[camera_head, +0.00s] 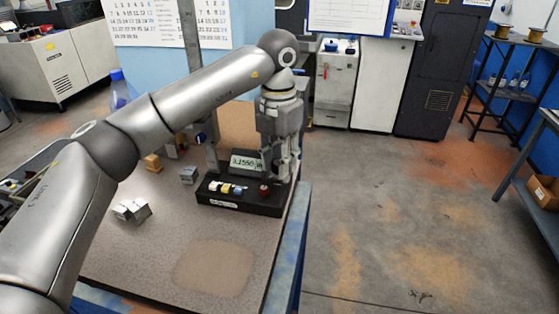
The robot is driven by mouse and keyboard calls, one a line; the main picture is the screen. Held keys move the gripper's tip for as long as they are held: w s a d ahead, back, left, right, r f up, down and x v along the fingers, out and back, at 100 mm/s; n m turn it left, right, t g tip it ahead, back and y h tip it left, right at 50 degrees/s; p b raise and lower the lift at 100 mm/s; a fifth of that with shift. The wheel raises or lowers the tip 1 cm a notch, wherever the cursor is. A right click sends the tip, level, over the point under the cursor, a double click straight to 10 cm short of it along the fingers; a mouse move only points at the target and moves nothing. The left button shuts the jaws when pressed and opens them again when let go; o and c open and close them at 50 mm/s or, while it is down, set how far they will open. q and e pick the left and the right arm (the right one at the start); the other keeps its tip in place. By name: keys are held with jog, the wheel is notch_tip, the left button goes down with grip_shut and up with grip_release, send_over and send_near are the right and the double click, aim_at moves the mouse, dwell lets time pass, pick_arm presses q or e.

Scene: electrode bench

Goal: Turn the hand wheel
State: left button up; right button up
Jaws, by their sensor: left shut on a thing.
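A measuring instrument with a black base (238,205) stands near the right edge of the bench. It has a small digital display (246,161), coloured buttons and a red knob (264,189) along its front. My left gripper (281,172) points down at the instrument's right side, just right of the display. Its fingers are shut on a part there, which looks to be the hand wheel; the fingers mostly hide it, so its shape and angle cannot be told. My right gripper is not in view.
On the bench (160,245), metal blocks (131,209), a small grey block (188,175) and a yellow block (152,162) lie left of the instrument. The bench front is clear. My left arm spans the left side. Open floor (400,220) lies to the right.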

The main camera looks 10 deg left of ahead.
pick_arm(q)
jog(key=shift+r+m, duration=0.1)
jog(key=shift+m, duration=1.1)
jog(key=o, duration=0.7)
jog(key=shift+c, duration=0.2)
jog(key=shift+o, duration=0.5)
